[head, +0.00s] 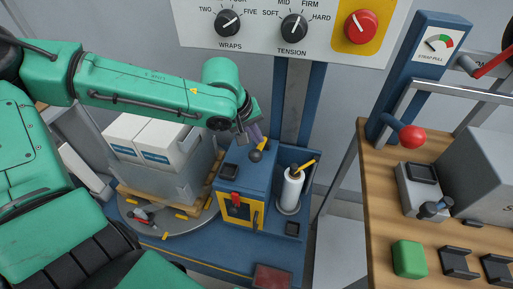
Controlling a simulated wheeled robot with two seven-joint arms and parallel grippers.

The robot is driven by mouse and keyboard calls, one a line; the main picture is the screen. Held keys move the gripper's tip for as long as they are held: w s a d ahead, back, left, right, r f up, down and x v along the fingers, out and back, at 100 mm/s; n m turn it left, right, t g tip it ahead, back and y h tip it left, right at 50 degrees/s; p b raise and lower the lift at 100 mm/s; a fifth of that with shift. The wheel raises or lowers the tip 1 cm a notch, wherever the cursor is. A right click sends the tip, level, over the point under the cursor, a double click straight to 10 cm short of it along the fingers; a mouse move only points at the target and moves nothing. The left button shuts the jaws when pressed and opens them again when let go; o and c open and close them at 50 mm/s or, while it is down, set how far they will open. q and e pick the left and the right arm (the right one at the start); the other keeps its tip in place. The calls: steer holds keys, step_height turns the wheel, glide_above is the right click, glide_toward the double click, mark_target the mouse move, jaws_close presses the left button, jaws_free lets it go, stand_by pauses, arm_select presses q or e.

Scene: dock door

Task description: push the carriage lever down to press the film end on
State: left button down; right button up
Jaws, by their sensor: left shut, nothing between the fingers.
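The carriage is a blue box (262,185) with a yellow-framed panel on its front. On its top, a short lever (257,156) with a yellow part and a dark round knob stands up. The white film roll (292,190) stands upright to its right, with a yellow handle (304,166) at its top. I cannot make out the loose film end. My left gripper (243,137) is shut and empty, just above and left of the lever; I cannot tell if they touch. My right gripper is not in view.
White boxes (148,136) on a pallet stand on the turntable (174,226) at left. A wooden bench (378,205) at right holds a green block (408,259) and a red-knobbed lever (411,136).

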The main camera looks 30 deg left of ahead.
mark_target(258, 147)
arm_select(q)
steer(key=r+p, duration=0.1)
steer(key=w+r+p, duration=0.1)
steer(key=r+p, duration=0.2)
steer(key=shift+w+a+r, duration=0.2)
steer(key=shift+w+r, duration=0.05)
steer(key=shift+w, duration=0.15)
stand_by(0.5)
